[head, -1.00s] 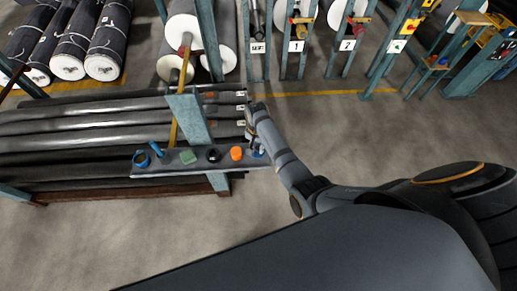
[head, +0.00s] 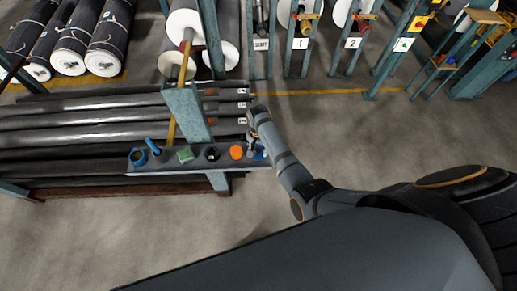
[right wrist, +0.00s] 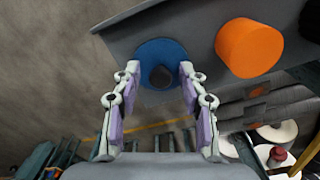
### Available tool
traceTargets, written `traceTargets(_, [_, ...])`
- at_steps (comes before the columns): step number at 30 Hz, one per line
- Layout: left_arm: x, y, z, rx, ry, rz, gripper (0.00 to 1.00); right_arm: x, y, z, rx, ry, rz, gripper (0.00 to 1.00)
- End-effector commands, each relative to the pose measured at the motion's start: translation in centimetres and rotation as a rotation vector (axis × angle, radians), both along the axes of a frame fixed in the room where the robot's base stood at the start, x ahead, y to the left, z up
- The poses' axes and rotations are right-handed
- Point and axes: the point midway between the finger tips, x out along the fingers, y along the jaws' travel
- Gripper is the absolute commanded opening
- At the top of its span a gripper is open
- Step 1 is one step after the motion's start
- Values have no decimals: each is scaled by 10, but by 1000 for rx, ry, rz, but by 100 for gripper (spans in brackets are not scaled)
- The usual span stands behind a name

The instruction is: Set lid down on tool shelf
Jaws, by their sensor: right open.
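The blue round lid (right wrist: 148,49) with a dark knob lies on the grey tool shelf (right wrist: 203,25), near its edge, beside an orange cylinder. It also shows small and partly hidden at the shelf's right end in the head view (head: 259,154). My right gripper (right wrist: 159,72) is open, with its two fingertips on either side of the knob and lid edge. Whether the fingers touch the lid cannot be told. In the head view my right gripper (head: 254,148) is at the right end of the shelf. My left gripper is out of view.
Long grey rolls (head: 100,118) lie on a rack behind. The floor to the right is clear.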

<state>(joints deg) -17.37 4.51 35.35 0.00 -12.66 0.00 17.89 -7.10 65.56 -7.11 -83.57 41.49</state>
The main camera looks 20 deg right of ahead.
Motion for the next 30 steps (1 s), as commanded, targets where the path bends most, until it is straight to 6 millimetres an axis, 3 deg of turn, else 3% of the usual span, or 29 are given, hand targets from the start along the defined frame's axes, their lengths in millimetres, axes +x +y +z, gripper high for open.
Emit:
traceTargets(5, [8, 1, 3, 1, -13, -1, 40, 0, 0, 12, 0, -1, 0, 43])
traceTargets(18, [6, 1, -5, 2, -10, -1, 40, 1, 1, 108, 2, -3, 1, 43])
traceTargets(22, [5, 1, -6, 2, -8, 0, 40, 1, 1, 121, 2, -1, 1, 43])
traceTargets(30, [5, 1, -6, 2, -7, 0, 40, 0, 1, 124, 1, 1, 1, 43])
